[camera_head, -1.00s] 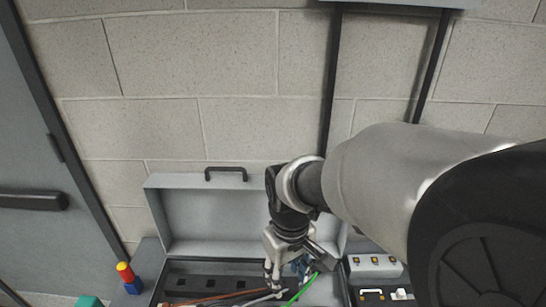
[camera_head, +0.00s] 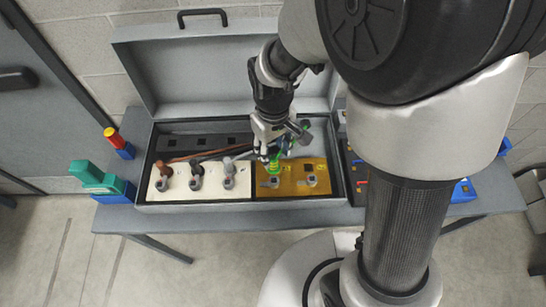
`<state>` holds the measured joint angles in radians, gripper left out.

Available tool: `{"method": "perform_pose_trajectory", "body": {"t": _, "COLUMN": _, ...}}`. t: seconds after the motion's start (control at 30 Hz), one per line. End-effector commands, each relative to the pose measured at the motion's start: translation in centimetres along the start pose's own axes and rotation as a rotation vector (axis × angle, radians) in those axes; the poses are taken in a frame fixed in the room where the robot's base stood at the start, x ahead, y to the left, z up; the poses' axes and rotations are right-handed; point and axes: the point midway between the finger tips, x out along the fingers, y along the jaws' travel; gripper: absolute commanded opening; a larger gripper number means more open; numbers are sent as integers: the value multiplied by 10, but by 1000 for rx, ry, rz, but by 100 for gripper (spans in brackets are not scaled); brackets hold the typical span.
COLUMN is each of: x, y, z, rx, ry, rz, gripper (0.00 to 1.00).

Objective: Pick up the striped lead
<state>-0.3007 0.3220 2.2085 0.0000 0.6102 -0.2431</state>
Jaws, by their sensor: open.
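The striped lead shows as a green and yellow plug (camera_head: 275,165) on the yellow panel in the open grey case (camera_head: 222,207). A green length of it runs up beside my gripper, partly hidden. My gripper (camera_head: 266,155) is open and points down just above the plug, at the back of the yellow panel. I cannot tell whether the fingers touch the plug or stand around it.
Brown (camera_head: 165,169), black (camera_head: 197,170) and grey (camera_head: 229,168) plugs stand on the white panel to the left. A dark plug (camera_head: 310,167) is to the right. The raised lid (camera_head: 215,75) stands behind. Green (camera_head: 95,177) and red-topped (camera_head: 112,138) items stand at the bench's left.

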Motion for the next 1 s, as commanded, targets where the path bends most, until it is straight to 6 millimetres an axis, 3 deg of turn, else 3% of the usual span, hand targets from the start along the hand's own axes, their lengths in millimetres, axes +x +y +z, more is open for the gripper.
{"method": "perform_pose_trajectory", "body": {"t": 0.3, "x": 46, "y": -2, "z": 4, "rx": 0, "ry": -3, "rz": -1, "gripper": 42}}
{"method": "perform_pose_trajectory", "body": {"t": 0.57, "x": 47, "y": -2, "z": 3, "rx": 0, "ry": 0, "rz": 0, "gripper": 42}}
{"method": "perform_pose_trajectory", "body": {"t": 1.0, "x": 47, "y": -2, "z": 3, "rx": 0, "ry": 0, "rz": 0, "gripper": 12}}
